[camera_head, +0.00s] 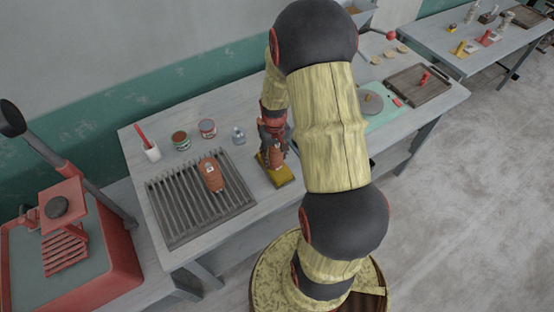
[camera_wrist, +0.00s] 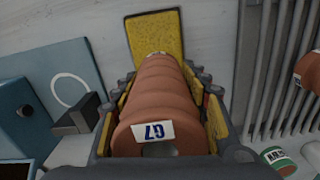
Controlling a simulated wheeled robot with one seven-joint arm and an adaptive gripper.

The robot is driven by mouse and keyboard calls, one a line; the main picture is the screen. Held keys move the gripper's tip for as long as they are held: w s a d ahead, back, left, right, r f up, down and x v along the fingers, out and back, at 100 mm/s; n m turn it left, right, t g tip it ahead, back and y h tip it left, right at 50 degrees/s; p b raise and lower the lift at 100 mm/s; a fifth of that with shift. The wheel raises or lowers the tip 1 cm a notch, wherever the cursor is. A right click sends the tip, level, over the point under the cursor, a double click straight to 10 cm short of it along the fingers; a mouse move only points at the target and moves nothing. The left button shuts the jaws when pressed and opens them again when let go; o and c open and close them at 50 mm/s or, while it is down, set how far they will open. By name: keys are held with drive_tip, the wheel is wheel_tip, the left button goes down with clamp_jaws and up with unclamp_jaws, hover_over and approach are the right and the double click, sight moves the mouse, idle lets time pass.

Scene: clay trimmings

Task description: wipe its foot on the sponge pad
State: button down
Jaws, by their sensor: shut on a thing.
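My gripper (camera_head: 273,140) is shut on a reddish-brown ribbed clay pot (camera_head: 276,157), its fingers on both sides of the pot. In the wrist view the pot (camera_wrist: 155,95) points away from the camera, with a white label with dark characters on its near end. The yellow sponge pad (camera_head: 283,178) lies on the table right under the pot. The pad (camera_wrist: 155,32) also shows beyond the pot's far end in the wrist view. The pot's foot is hidden, so I cannot tell whether it touches the pad.
A slatted grey rack (camera_head: 180,217) left of the pad bears another brown clay pot (camera_head: 211,174).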

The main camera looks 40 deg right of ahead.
drive_tip(key=shift+w+d, duration=0.25)
drive_tip(key=shift+w, duration=0.8)
drive_tip(key=shift+w+d, duration=0.25)
drive_tip(key=shift+w, duration=0.8)
drive_tip(key=shift+r, duration=0.2)
wheel_tip(320, 180, up, 7)
drive_tip(key=p, duration=0.4)
drive_tip(key=shift+f, duration=0.15)
drive_tip(key=shift+d, duration=0.15)
